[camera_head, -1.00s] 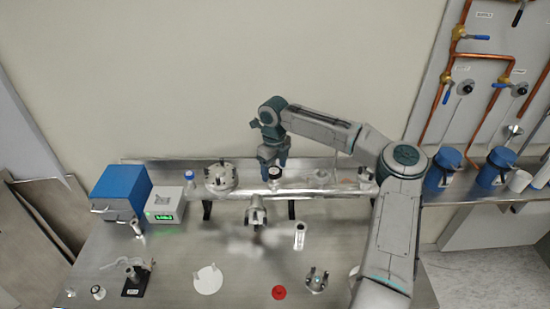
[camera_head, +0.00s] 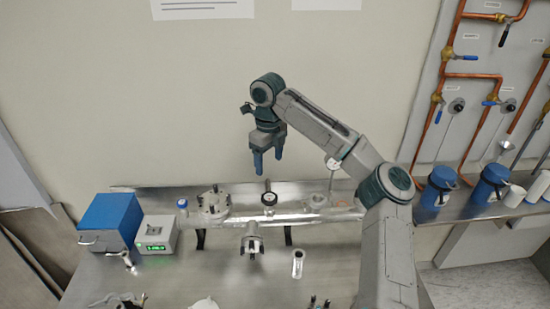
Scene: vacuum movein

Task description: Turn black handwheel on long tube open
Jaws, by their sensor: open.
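A long metal tube (camera_head: 330,215) runs left to right along the back of the steel bench. A small round part with a black rim and a pale face (camera_head: 268,198) sits on the tube near its middle. I cannot tell whether this is the black handwheel or a gauge. My gripper (camera_head: 268,164) hangs above and slightly behind it in the picture, with its blue fingers pointing down. The gripper is open and empty, with a visible gap to the tube. A large flanged metal fitting (camera_head: 212,205) is on the tube's left part.
A blue box (camera_head: 110,220) and a grey unit with a green display (camera_head: 158,235) stand at the left. A clamp-like metal part (camera_head: 251,243) projects in front of the tube. Blue canisters (camera_head: 438,184) and copper pipes (camera_head: 440,90) are at the right.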

